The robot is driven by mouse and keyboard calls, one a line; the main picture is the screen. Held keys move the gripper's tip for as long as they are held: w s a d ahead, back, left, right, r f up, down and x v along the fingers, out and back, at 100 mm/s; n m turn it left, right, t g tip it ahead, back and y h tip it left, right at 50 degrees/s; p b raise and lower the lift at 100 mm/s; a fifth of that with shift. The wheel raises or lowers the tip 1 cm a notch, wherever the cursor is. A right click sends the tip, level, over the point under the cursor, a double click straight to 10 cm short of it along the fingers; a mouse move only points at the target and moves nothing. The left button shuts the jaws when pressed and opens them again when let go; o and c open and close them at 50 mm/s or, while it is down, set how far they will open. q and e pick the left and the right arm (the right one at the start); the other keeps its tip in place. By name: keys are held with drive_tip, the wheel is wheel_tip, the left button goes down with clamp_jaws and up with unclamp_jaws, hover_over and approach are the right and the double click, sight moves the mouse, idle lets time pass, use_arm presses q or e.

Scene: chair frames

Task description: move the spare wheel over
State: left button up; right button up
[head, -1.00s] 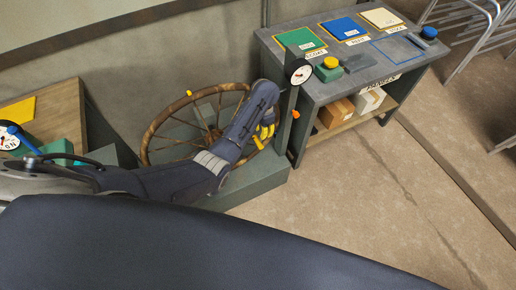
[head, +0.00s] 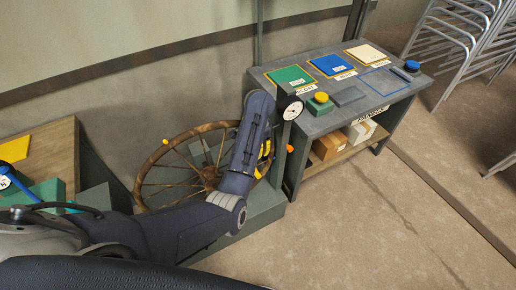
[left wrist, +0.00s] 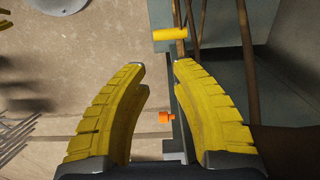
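The spare wheel, a wooden spoked wheel (head: 146,160), stands upright and leaning at the wall, on a grey-green stand (head: 262,207). My left gripper (head: 265,157) is at its right side, partly hidden behind my forearm. A yellow peg (left wrist: 170,33) lies just beyond the tips, and an orange knob (left wrist: 167,118) shows between the fingers. Yellow ridged pieces at the left edge may be my right gripper.
A grey post with a dial gauge (head: 289,107) stands right of the wheel. A workbench (head: 340,118) with coloured pads and boxes below is further right. A wooden surface with green blocks (head: 45,192) is at left. Stacked metal chairs (head: 455,40) are far right. The floor in front is clear.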

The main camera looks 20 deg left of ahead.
use_arm(q)
drive_tip(key=shift+o, duration=1)
drive_tip(key=shift+r, duration=0.25)
drive_tip(key=f, duration=1.1)
drive_tip(key=shift+s+a+f, duration=0.1)
drive_tip(key=shift+a+f, duration=0.1)
drive_tip(key=shift+f, duration=0.2)
drive_tip(key=shift+c, duration=0.3)
drive_tip(key=shift+d, duration=0.1)
clamp_jaws()
drive_tip(key=c, duration=0.6)
unclamp_jaws()
drive_tip(key=o, duration=0.5)
drive_tip(key=shift+c, duration=0.2)
drive_tip(key=shift+r, duration=0.2)
